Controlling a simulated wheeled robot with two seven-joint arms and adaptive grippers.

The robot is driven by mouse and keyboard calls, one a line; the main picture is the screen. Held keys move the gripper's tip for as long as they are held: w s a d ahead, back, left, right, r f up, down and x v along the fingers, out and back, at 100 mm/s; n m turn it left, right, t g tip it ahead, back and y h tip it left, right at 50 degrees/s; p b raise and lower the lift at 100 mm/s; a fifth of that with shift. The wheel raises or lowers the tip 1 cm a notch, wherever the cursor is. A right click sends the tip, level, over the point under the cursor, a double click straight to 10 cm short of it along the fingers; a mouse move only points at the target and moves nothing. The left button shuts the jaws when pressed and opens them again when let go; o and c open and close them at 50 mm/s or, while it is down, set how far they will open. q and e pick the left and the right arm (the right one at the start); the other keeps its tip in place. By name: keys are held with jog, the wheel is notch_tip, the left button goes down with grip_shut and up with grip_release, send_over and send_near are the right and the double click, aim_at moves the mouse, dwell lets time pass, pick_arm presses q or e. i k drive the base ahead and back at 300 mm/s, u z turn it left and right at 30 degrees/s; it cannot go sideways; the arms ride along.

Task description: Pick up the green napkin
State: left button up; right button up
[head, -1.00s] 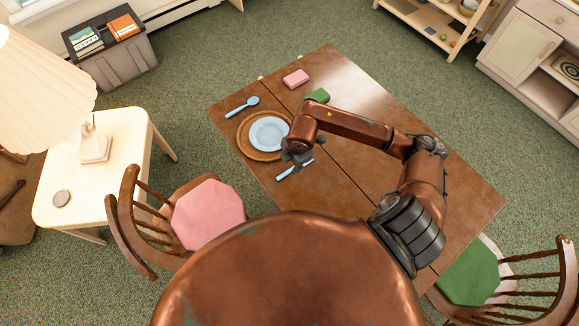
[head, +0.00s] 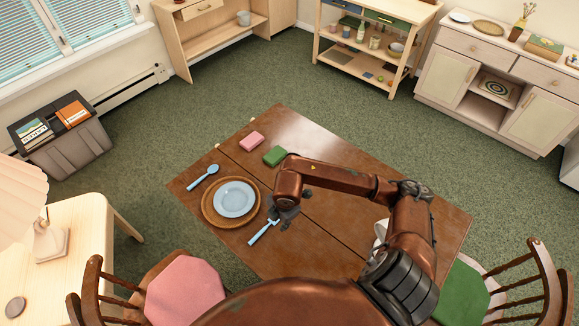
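The green napkin (head: 276,156) is a small folded block lying on the brown wooden table (head: 330,155), beside a pink folded napkin (head: 251,140). My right arm reaches in over the table from the lower right. Its dark gripper (head: 283,218) points down near the blue fork (head: 263,232), to the right of the plate. It is nearer to me than the green napkin and apart from it. The fingers are small and dark, so I cannot tell whether they are open or shut. My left gripper is not in view.
A light blue plate (head: 235,198) sits on a round wooden mat (head: 210,212), with a blue spoon (head: 203,177) to its left. A white object (head: 380,231) is partly hidden behind my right arm. Chairs with pink (head: 180,292) and green (head: 462,293) cushions stand at the near side.

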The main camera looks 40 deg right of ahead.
aim_at(277, 153)
jog(key=z, duration=1.1)
